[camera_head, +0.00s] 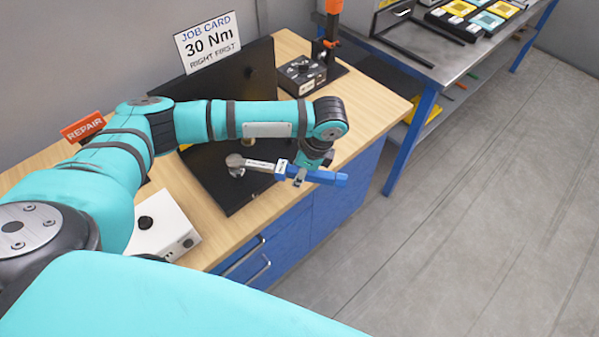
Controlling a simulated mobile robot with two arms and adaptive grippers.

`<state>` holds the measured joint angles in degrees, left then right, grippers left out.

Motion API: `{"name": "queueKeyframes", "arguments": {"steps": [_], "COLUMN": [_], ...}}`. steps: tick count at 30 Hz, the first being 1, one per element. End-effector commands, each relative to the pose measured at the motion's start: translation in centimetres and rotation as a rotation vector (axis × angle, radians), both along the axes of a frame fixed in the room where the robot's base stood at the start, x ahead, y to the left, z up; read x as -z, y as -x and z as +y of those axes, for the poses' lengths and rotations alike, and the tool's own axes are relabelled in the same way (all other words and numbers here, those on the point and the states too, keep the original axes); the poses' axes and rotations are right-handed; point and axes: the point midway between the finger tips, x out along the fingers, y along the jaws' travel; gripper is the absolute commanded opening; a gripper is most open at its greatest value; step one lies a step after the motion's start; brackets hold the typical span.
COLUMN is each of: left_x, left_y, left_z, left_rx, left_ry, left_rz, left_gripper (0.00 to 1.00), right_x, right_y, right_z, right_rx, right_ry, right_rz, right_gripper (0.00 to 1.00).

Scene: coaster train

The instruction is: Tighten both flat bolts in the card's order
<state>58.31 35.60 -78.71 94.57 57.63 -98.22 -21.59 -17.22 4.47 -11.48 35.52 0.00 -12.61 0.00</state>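A torque wrench (325,175) with a blue handle and grey metal head is in my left gripper (305,173). The gripper is shut on it near where handle and shaft meet. The wrench's head (236,163) points left, over a black fixture plate (222,185) on the bench; I cannot tell whether it touches anything. A small brownish round part (247,142) shows just behind the shaft. My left arm hides part of the fixture, and I cannot make out the flat bolts clearly. The job card (207,43) reads 30 Nm, RIGHT FIRST. My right gripper is not in view.
The wooden bench (375,105) has blue drawers. A black box with a knob (302,76) and an orange-topped post (331,22) stand behind right. A white box (163,224) and orange REPAIR sign (83,127) are left.

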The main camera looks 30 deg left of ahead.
Motion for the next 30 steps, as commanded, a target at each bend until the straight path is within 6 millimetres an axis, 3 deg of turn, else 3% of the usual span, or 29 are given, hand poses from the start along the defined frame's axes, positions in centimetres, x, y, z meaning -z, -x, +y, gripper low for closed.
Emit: {"name": "queueKeyframes", "arguments": {"steps": [30], "left_x": [0.9], "left_y": [-0.1], "left_z": [0.0], "left_rx": [0.0], "left_ry": [-0.001], "left_rz": [-0.002], "left_gripper": [0.0], "right_x": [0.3], "right_y": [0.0], "right_z": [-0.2], "right_rx": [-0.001], "right_ry": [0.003], "right_rz": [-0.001], "right_gripper": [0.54]}}
